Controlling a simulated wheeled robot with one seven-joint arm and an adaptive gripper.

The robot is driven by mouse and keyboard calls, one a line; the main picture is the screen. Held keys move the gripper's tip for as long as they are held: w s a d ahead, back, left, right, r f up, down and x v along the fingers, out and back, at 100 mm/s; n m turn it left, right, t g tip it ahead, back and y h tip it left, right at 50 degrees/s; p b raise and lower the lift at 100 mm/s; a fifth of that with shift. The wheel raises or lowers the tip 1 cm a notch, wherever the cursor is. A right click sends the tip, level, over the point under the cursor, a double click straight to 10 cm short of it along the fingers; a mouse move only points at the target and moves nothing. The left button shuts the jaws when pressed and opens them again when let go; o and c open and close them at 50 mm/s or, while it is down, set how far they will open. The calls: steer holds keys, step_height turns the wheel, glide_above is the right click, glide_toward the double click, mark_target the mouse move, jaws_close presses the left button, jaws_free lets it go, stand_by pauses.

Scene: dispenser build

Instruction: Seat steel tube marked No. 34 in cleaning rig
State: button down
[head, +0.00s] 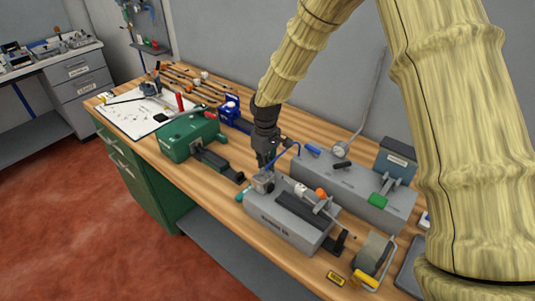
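The likely cleaning rig is a grey block-shaped fixture (272,226) on the front of the bench, with dark lettering too small to read surely. It has a dark slotted bed, a whitish fitting and an orange knob on top. My gripper (266,168) points down over the rig's left end, close to its metal fitting. The fingers are dark and small, so I cannot tell whether they are open or hold anything. I cannot make out a tube marked No. 34; several thin rods (196,82) lie at the back left of the bench.
A green vise-like machine (187,136) stands left of the rig. A long grey unit (375,203) with a gauge and levers stands behind it to the right. A roller with a yellow handle (366,277) is at the front right. My arm crosses the right side.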

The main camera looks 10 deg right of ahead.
mark_target(278, 178)
steer(key=s, duration=0.1)
steer(key=s+d, duration=0.1)
steer(key=s+d+p, duration=0.1)
steer(key=s, duration=0.1)
steer(key=shift+d+r, duration=0.25)
steer(key=shift+w+a+f, duration=0.15)
steer(key=shift+w+f, duration=0.15)
steer(key=shift+w, duration=0.05)
steer(key=shift+s+d+r, duration=0.15)
steer(key=shift+s+d, duration=0.25)
steer(key=shift+s, duration=0.3)
steer(key=w, duration=0.1)
steer(key=w+a, duration=0.1)
steer(key=w, duration=0.1)
steer(key=shift+w+a+r, duration=0.2)
steer(key=shift+w+a, duration=0.2)
step_height(278, 178, up, 10)
steer(key=b, duration=0.3)
steer(key=shift+s+a+f, duration=0.15)
steer(key=shift+a+f, duration=0.05)
